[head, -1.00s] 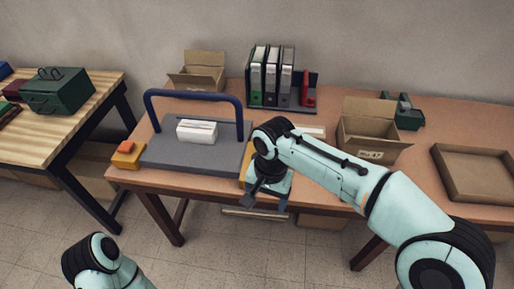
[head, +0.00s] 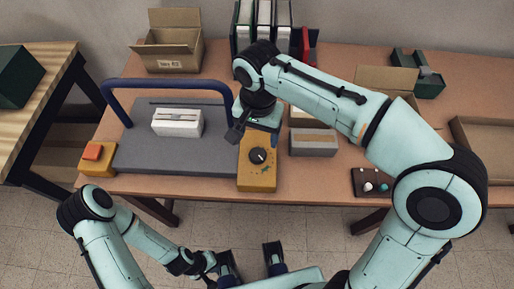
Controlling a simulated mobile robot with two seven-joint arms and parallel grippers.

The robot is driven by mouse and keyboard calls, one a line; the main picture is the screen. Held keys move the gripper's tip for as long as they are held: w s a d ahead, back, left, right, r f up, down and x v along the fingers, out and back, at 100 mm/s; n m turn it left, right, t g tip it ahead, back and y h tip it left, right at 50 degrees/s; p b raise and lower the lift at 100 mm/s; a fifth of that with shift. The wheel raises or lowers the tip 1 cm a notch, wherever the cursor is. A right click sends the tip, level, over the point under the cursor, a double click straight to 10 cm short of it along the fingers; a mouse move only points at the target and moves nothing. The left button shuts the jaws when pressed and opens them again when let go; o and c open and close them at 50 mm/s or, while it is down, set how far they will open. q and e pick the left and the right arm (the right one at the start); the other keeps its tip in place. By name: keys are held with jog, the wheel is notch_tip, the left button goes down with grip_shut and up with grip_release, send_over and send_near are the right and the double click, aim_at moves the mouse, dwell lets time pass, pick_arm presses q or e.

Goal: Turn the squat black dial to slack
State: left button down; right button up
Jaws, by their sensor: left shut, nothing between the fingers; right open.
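The squat black dial (head: 257,156) sits on top of a yellow box (head: 256,181) at the front edge of the table. The dial carries a small pale mark; the markings around it are too small to read. My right gripper (head: 254,134) is open and points down over the back part of the yellow box, just behind the dial. I cannot tell its exact height. My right arm hides the back of the box. My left gripper (head: 208,263) is shut and empty, low at the bottom of the view, in front of the table and apart from the box.
A grey board with a blue arched bar (head: 165,84) and a white block (head: 177,122) stands left of the yellow box. A yellow unit with an orange top (head: 93,152) is further left. A grey container (head: 313,144) and a dark panel with knobs (head: 370,183) are to the right.

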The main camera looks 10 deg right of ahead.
aim_at(257, 154)
notch_tip(257, 154, down, 10)
jog(key=shift+w+r+b, duration=0.15)
jog(key=shift+r+b, duration=0.1)
jog(key=shift+b, duration=0.5)
jog(key=c, duration=1.1)
